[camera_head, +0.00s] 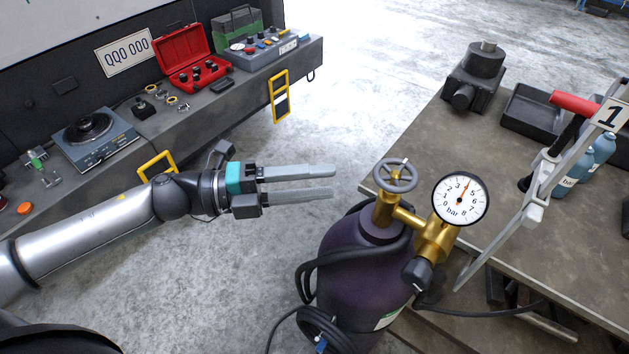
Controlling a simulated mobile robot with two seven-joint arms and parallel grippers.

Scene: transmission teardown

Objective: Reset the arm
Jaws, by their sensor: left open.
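My left arm (95,230) comes in from the left. It reaches over the floor between the grey bench and the gas cylinder. My left gripper (333,181) is open, with two parallel grey fingers pointing right and nothing between them. The fingertips are left of the cylinder's valve wheel and appear apart from it. My right arm and right gripper do not show.
A purple gas cylinder (360,265) with a brass valve, round gauge (460,199) and black hoses stands at centre right. The brown table (425,140) at right bears a dark machine part (474,80). The grey bench (205,105) at left holds a red case (188,62). Floor beyond is clear.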

